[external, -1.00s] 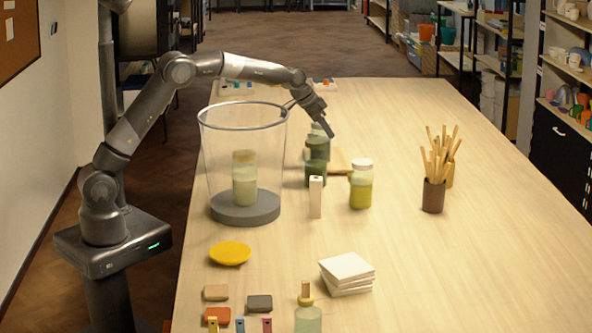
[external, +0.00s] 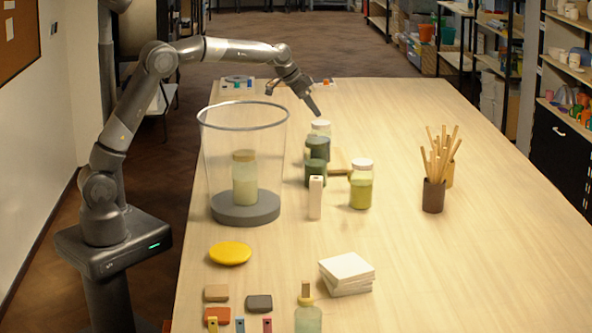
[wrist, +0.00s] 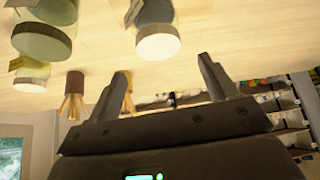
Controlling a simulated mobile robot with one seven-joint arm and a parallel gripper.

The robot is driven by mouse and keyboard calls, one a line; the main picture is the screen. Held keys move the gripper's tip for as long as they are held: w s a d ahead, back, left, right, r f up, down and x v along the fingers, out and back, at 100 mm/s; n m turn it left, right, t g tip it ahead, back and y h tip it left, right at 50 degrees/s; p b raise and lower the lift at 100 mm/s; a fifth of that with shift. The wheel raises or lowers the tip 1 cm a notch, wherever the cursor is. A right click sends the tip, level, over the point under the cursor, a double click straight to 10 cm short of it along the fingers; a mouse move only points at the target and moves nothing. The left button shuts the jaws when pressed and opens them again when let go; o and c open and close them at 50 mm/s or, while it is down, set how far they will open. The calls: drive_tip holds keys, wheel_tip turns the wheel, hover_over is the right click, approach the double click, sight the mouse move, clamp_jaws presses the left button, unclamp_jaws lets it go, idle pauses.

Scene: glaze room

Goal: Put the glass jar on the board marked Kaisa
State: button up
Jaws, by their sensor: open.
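Several jars stand on the table. A cream-lidded pale jar (external: 244,180) shows through a clear bin. My gripper (external: 293,101) is open and empty, above and behind the white-lidded jar. The wrist view shows its spread fingers (wrist: 162,66) with jars beyond.
The tall clear bin (external: 202,150) stands left of the jars, below my arm. Brush cups (external: 433,196) stand right, white tiles (external: 347,268) and a yellow dish (external: 230,253) nearer.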

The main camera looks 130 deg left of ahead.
drive_tip(key=v, duration=0.3)
idle(0.5)
